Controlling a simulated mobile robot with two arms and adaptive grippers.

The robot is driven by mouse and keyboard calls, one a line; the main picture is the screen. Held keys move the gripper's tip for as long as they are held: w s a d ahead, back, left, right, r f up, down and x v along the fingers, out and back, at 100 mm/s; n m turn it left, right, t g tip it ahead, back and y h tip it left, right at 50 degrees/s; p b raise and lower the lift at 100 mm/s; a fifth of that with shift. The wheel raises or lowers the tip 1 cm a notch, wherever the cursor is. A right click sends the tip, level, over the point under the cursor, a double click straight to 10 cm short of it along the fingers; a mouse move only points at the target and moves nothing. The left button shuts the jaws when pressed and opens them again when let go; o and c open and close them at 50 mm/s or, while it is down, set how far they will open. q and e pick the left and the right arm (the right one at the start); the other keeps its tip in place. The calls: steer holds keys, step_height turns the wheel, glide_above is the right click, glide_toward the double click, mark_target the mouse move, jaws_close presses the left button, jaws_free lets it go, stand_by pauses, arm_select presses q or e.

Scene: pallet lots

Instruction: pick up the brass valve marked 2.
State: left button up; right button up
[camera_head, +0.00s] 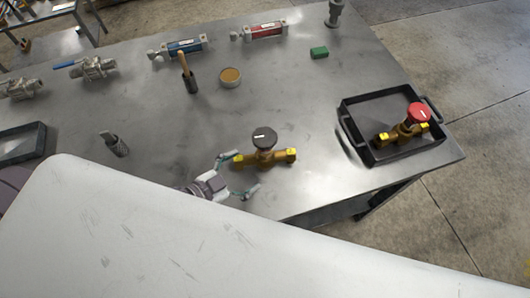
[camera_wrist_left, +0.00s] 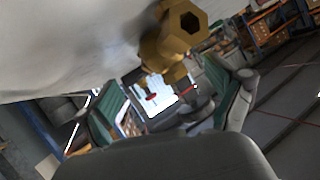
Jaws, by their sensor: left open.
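A brass valve (camera_head: 280,157) with a black round knob and yellow end tags lies on the grey metal table near its front edge. A second brass valve (camera_head: 388,138) with a red knob lies in a black tray (camera_head: 374,99) at the right. I cannot read which is marked 2. My left gripper (camera_head: 238,174) is open and empty, its fingers just left of the black-knob valve. In the left wrist view, the open gripper (camera_wrist_left: 172,98) has a brass valve's hexagonal end (camera_wrist_left: 178,38) above and beyond its fingers. My right gripper is not in view.
The table's centre is mostly clear.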

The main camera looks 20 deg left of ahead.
mark_target(258, 162)
arm_select(q)
steer(key=shift+x, duration=1.05)
steer(key=p+x, duration=0.2)
steer(key=x, duration=0.2)
steer(key=shift+w+d, duration=0.2)
steer(key=shift+w, duration=0.2)
steer(key=shift+s, duration=0.1)
steer(key=shift+c, duration=0.8)
steer(key=c, duration=1.6)
steer(key=shift+r, duration=0.15)
jaws_close()
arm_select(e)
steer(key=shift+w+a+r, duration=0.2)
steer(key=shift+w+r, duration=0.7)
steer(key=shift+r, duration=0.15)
